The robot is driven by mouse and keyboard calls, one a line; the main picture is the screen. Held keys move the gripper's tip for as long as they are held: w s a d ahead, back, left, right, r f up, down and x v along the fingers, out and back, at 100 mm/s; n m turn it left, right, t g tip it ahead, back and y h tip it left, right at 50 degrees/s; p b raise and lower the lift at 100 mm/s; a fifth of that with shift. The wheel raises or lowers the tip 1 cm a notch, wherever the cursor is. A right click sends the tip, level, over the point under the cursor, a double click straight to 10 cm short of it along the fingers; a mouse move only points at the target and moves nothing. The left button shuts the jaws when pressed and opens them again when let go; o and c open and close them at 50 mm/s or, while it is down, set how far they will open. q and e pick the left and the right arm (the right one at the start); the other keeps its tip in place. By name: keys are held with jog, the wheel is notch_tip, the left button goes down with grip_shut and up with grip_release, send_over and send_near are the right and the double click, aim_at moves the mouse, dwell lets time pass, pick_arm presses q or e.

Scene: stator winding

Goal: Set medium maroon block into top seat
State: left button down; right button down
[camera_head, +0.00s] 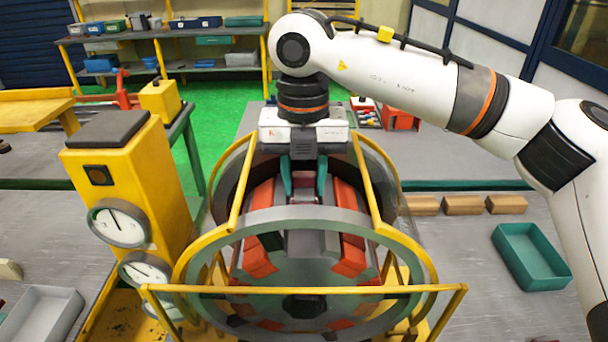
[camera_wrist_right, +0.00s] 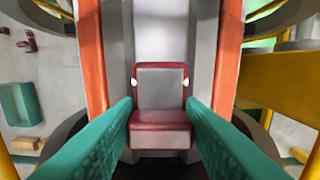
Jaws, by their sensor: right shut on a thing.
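The maroon block (camera_wrist_right: 160,138) sits between the teal fingers of my right gripper (camera_wrist_right: 160,125) in the right wrist view; it has a grey inset face. In the head view my right gripper (camera_head: 305,188) points down over the top of the stator ring (camera_head: 305,222). The block is mostly hidden there between the fingers. Beneath it is the top seat, a grey channel (camera_head: 306,242) between orange-red blocks (camera_head: 348,255). In the wrist view orange-red walls (camera_wrist_right: 228,60) flank the block. I cannot tell whether the block touches the seat floor. My left gripper is not in view.
Yellow rails (camera_head: 300,290) surround the stator. A yellow post with dials (camera_head: 130,190) stands to the left. A teal tray (camera_head: 530,257) and several brown blocks (camera_head: 462,205) lie on the right bench. A grey tray (camera_head: 42,315) is at lower left.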

aim_at(303, 175)
jog(key=shift+f+b, duration=0.25)
jog(key=shift+b, duration=0.05)
dwell(0.4)
jog(key=c, duration=0.9)
grip_release()
jog(key=shift+o, duration=0.2)
jog(key=shift+r, duration=0.35)
notch_tip(303, 175, up, 11)
jog(key=b, duration=0.2)
jog(key=shift+r, duration=0.2)
